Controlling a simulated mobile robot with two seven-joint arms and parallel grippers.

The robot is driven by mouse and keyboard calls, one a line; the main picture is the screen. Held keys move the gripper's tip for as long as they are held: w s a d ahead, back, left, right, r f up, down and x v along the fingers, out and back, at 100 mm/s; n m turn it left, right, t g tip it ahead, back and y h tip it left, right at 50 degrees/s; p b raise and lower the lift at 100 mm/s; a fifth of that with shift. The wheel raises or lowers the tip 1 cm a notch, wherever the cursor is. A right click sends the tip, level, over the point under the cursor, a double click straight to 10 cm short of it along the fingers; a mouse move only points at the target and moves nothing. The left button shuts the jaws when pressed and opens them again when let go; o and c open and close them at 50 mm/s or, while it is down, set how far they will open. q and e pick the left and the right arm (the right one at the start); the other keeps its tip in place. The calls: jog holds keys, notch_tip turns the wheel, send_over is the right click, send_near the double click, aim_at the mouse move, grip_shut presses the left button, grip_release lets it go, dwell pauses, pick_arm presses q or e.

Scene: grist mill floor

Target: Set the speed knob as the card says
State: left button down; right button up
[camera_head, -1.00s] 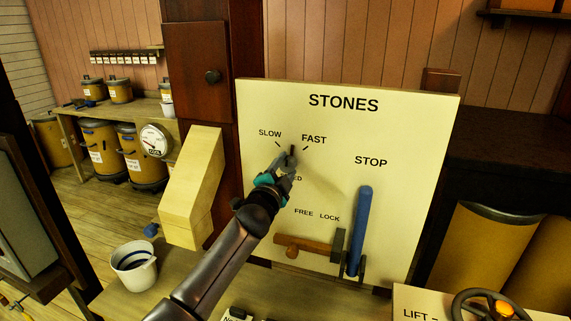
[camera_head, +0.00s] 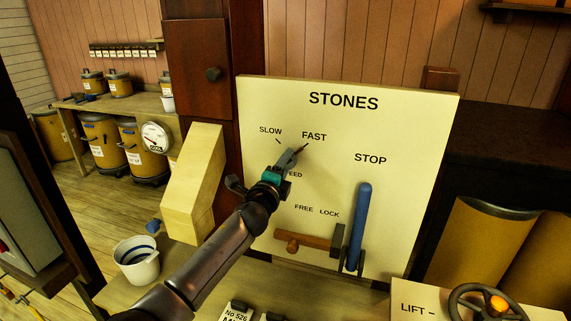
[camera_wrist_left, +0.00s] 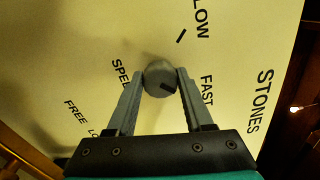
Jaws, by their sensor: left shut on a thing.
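The speed knob (camera_wrist_left: 160,78) is a small round grey knob on the cream STONES panel (camera_head: 405,125). My left gripper (camera_head: 291,156) is shut on it, with one finger on each side in the left wrist view (camera_wrist_left: 158,82). In the head view the gripper mostly hides the knob, and a thin dark line beyond the fingertips slants up right toward FAST. In the wrist view a dark mark on the knob face lies on its FAST side. SLOW and FAST ticks are printed above. A label (camera_head: 237,312) reading "No 526" is cut off at the bottom edge.
A blue STOP lever (camera_head: 359,225) stands upright at the panel's right. A wooden FREE/LOCK handle (camera_head: 304,241) lies below the knob. A handwheel (camera_head: 490,303) marked LIFT is at lower right. A white bucket (camera_head: 136,262) stands at lower left.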

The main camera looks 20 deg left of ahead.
dwell(0.5)
pick_arm(q)
jog(key=shift+c, duration=1.4)
grip_release()
jog(key=s+p, duration=0.1)
jog(key=s, duration=1.4)
jog(key=shift+a+f+p, duration=0.25)
jog(key=shift+a+p, duration=0.05)
jog(key=shift+p, duration=0.05)
jog(key=shift+s, duration=0.1)
